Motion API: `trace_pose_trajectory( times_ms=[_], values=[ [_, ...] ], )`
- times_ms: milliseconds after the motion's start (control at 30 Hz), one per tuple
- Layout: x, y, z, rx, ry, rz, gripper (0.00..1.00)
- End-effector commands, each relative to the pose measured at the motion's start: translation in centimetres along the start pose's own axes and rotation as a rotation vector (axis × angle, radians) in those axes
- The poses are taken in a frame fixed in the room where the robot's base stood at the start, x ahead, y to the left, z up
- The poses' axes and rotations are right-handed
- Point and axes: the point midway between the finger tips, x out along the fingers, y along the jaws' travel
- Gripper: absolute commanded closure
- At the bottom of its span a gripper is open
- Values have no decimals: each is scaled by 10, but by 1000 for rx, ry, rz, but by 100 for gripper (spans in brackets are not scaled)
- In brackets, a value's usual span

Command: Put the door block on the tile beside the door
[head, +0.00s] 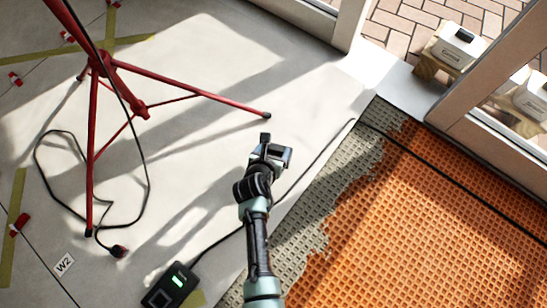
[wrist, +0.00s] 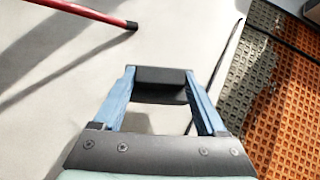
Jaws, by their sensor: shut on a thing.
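My gripper (head: 274,148) reaches over the large pale tile (head: 310,85) beside the door opening. In the wrist view my gripper (wrist: 160,80) has its two blue fingers on either side of a dark block, the door block (wrist: 160,76), and is shut on it. The block lies crosswise between the fingertips, with pale tile behind it. I cannot tell how high it is above the tile. In the head view the block is hard to tell apart from the dark fingers. The door frame (head: 347,25) and the pale threshold (head: 408,90) are at the upper right.
A red tripod (head: 140,108) stands at the left, one foot near my gripper. A black cable runs around it. Orange matting (head: 430,210) with a grey mortar edge (head: 300,235) lies at the right. A black device (head: 170,286) lies at the bottom. Tile toward the door is clear.

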Motion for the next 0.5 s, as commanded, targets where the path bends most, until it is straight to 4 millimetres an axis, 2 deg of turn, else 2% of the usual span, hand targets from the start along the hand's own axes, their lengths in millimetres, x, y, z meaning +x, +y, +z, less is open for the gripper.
trace_pose_trajectory(
  times_ms=[167,400,500],
  values=[
    [9,1,-6,0,-6,2,100],
    [29,1,-27,1,-5,2,100],
    [31,1,-28,1,-6,2,100]
  ],
)
